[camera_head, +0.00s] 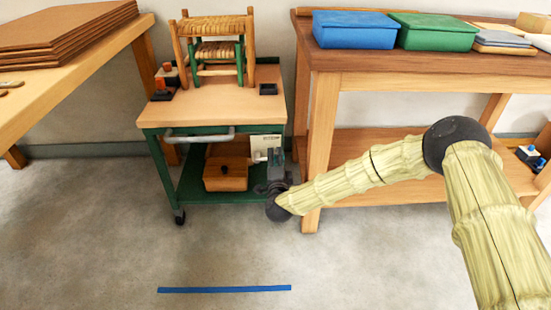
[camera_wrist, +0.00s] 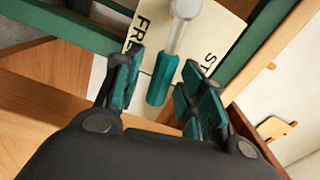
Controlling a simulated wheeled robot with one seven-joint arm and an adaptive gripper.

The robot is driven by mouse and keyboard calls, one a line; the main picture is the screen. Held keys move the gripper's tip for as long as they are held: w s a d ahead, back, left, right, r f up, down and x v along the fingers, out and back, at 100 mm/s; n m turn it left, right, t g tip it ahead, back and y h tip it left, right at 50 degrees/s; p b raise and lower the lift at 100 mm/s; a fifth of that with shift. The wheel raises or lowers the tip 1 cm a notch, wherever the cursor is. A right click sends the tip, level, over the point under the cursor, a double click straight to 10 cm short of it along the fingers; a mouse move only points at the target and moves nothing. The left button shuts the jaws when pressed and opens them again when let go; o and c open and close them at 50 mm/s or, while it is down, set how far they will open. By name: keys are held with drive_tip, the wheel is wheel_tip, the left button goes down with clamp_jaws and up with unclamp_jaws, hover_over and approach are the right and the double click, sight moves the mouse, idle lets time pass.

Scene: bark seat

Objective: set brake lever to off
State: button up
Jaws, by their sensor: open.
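The brake lever (camera_wrist: 162,80) has a silver stem and a teal grip and stands in front of a cream label plate (camera_wrist: 216,40) with partly hidden black letters. In the wrist view my gripper (camera_wrist: 165,68) is open, with one finger on each side of the teal grip. Gaps show on both sides, so the fingers look apart from it. In the head view my gripper (camera_head: 276,165) is at the right front of the green cart (camera_head: 205,125), just below the label plate (camera_head: 265,143). The lever itself is hidden or too small to tell there.
A wooden box (camera_head: 226,175) sits on the cart's lower shelf. A small woven chair (camera_head: 216,45) stands on the cart top. A workbench (camera_head: 325,140) stands close on the right. The floor in front, with a blue stripe (camera_head: 224,290), is clear.

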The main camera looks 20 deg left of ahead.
drive_tip(key=v, duration=1.1)
drive_tip(key=shift+s+f, duration=0.1)
drive_tip(key=shift+s, duration=0.05)
drive_tip(key=s+d+f+n+g+h, duration=0.1)
drive_tip(key=s+d+f+n+g, duration=0.3)
drive_tip(key=s+d+f, duration=0.6)
drive_tip(key=s+d+f+n+g, duration=0.45)
drive_tip(key=s+d+f, duration=0.25)
drive_tip(key=f, duration=0.4)
drive_tip(key=s+d+f+n+g+h, duration=0.3)
drive_tip(key=s+d+g+h, duration=0.35)
drive_tip(key=s+d, duration=1.95)
wheel_tip(320, 180, up, 35)
drive_tip(key=w+d+g+y+p, duration=0.1)
drive_tip(key=p, duration=3.4)
drive_tip(key=shift+w+f+g, duration=0.15)
drive_tip(key=shift+w+g, duration=0.1)
drive_tip(key=shift+g, duration=0.15)
